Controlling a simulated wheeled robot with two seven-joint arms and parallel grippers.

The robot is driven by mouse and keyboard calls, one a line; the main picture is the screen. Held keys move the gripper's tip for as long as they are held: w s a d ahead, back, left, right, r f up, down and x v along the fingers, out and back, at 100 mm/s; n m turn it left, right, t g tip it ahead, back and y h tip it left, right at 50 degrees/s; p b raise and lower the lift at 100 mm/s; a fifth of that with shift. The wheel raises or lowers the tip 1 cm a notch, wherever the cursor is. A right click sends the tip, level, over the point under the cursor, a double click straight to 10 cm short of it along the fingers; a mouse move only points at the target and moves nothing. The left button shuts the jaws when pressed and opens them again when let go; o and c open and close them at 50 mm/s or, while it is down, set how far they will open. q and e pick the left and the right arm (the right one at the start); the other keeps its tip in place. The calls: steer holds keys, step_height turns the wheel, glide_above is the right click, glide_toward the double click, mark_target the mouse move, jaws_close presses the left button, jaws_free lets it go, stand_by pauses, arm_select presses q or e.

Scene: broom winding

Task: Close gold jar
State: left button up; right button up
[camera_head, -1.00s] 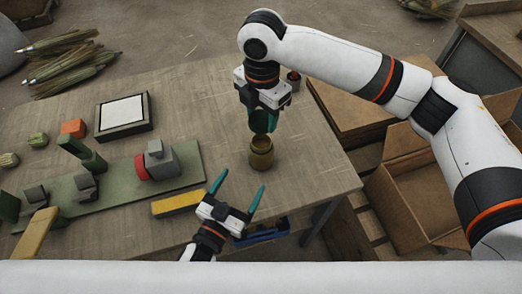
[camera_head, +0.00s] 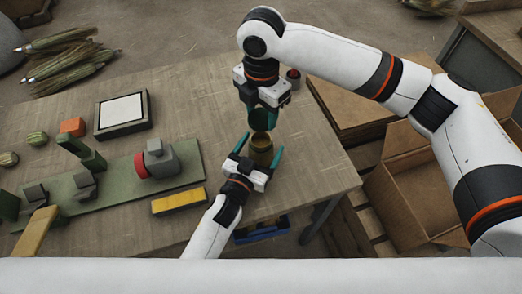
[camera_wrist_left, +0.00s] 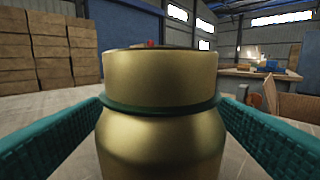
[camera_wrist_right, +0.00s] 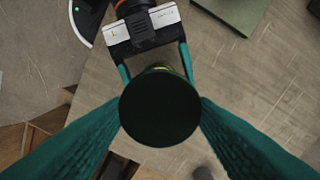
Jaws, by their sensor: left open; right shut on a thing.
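The gold jar (camera_head: 261,157) stands upright near the right part of the table. In the left wrist view the jar (camera_wrist_left: 160,140) fills the middle, with a dark green ring around its neck. My left gripper (camera_head: 259,149) is open, its teal fingers on either side of the jar; contact cannot be told. My right gripper (camera_head: 263,118) points down over the jar. It is shut on the lid, a dark round disc (camera_wrist_right: 160,108) in the right wrist view. The lid hides most of the jar in that view, and the right fingers mostly hide it in the head view.
A green fixture board (camera_head: 115,195) with a grey block (camera_head: 160,158) lies left of the jar. A yellow block (camera_head: 179,201) is nearer my left arm. A framed white panel (camera_head: 122,112) lies behind. Open cardboard boxes (camera_head: 405,185) stand beyond the table's right edge.

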arm_select(q)
steer(key=shift+w, duration=0.1)
steer(key=shift+c, duration=0.3)
steer(key=c, duration=1.4)
arm_select(e)
glide_above(261, 145)
steer(key=shift+f, duration=2.5)
steer(key=shift+f, duration=0.9)
steer(key=shift+f, duration=0.55)
